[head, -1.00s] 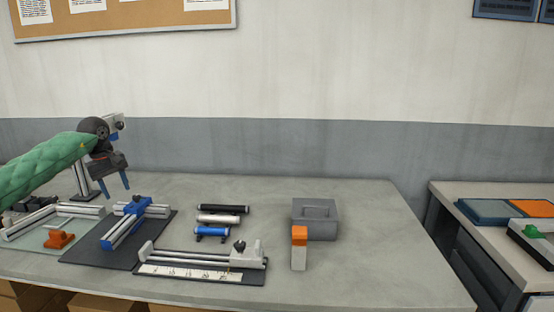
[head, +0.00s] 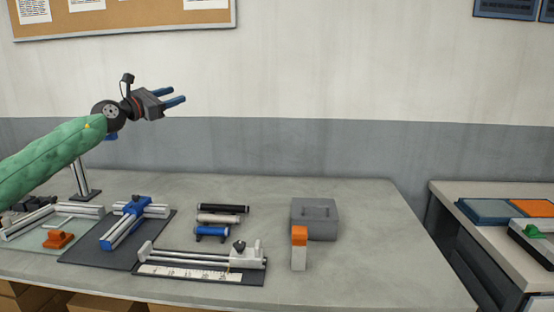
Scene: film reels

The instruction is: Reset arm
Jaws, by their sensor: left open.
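My left gripper (head: 175,99) is raised well above the left side of the table, in front of the wall. Its two blue fingers point to the right and stand apart, with nothing between them. My left arm, in a green sleeve, comes in from the left edge. My right gripper is not in the head view.
On the grey table (head: 350,275) are a blue-carriage rail device (head: 128,222), a silver rail device with a scale (head: 200,258), a rack of rollers (head: 218,220), a grey box (head: 322,218) and an orange-and-white block (head: 299,250). A side table (head: 500,240) stands right.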

